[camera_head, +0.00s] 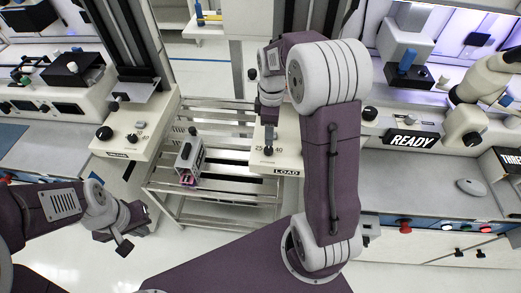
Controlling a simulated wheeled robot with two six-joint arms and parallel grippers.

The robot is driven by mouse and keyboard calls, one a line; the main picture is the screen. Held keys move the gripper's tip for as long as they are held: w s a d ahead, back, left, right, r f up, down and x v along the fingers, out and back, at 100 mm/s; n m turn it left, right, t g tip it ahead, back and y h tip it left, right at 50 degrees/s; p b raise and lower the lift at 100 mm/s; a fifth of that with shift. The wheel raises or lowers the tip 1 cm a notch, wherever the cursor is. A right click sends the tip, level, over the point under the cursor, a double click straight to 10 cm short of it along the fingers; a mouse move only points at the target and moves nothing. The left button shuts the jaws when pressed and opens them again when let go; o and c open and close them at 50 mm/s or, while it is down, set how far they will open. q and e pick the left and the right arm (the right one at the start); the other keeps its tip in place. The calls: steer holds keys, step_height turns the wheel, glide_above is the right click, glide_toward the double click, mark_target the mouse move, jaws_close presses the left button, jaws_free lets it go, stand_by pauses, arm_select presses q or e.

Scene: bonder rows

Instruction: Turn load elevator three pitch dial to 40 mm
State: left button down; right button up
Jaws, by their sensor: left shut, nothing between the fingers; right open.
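The load elevator (284,163) is a cream block with a dark LOAD label on its front edge. Its pitch dial (268,151) is a small dark knob between the printed marks 25 and 40. Its exact pointer direction is too small to read. My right gripper (269,136) points down right over the dial, and its open fingers are dark and small. Whether they touch the knob I cannot tell. My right arm hides the right part of the elevator. My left gripper (124,245) is shut and empty at the lower left, away from the elevators.
A similar cream elevator (135,135) with a black knob (104,132) stands at the left. A metal rack (230,212) between the elevators bears a small grey carrier (189,160). A READY display (411,139) and a mouse (471,187) are at the right. Floor shows below the rack.

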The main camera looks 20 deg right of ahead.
mark_target(269, 149)
steer(key=shift+s+d+f, duration=0.1)
steer(key=shift+d+f, duration=0.05)
steer(key=f, duration=0.8)
steer(key=shift+a+f, duration=0.25)
steer(key=shift+f, duration=0.05)
jaws_close()
